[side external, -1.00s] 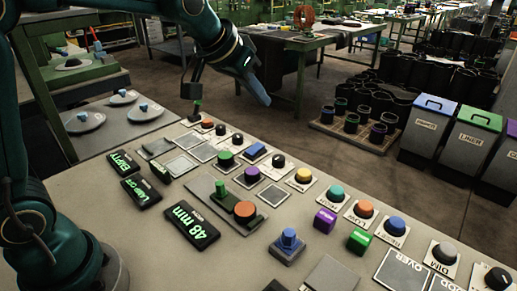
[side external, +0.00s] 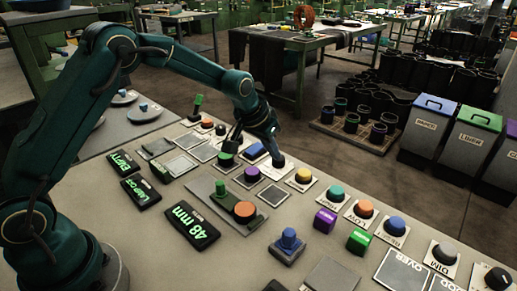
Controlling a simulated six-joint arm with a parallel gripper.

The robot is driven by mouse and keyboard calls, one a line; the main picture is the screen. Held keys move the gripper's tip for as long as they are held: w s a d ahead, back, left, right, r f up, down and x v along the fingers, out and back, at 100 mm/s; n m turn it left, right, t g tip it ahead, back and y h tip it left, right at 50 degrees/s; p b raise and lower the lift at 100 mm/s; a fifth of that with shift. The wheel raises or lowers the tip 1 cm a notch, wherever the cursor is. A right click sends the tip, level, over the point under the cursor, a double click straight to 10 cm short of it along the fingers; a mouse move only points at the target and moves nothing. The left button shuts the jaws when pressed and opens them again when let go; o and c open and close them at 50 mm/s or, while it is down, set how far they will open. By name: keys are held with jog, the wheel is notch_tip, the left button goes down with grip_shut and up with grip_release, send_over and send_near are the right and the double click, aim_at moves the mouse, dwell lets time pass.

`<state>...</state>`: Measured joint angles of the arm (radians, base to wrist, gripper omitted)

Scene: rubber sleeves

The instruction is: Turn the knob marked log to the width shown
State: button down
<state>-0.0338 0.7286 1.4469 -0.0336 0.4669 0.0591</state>
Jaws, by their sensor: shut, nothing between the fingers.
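My gripper (side external: 276,155) is shut and empty, pointing down over the far row of the panel. Its tip is at a spot that held a black knob with a white mark; that knob is now mostly hidden behind the tip, and I cannot tell whether they touch. A black rotary knob (side external: 221,130) with a white mark shows further left in the same row. The labels by the knobs are too small to read, so I cannot tell which is marked log. A dark display (side external: 189,224) at the front left reads 48 mm in green.
Two more displays stand behind it, one reading EMPTY (side external: 124,162). A green lever (side external: 197,104) stands upright at the far left.

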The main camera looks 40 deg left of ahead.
jog(key=shift+f, duration=1.75)
jog(key=shift+w+a, duration=0.15)
jog(key=shift+w, duration=0.15)
jog(key=shift+s+a, duration=0.15)
jog(key=shift+a, duration=0.3)
jog(key=shift+a, duration=0.35)
jog(key=shift+a, duration=0.3)
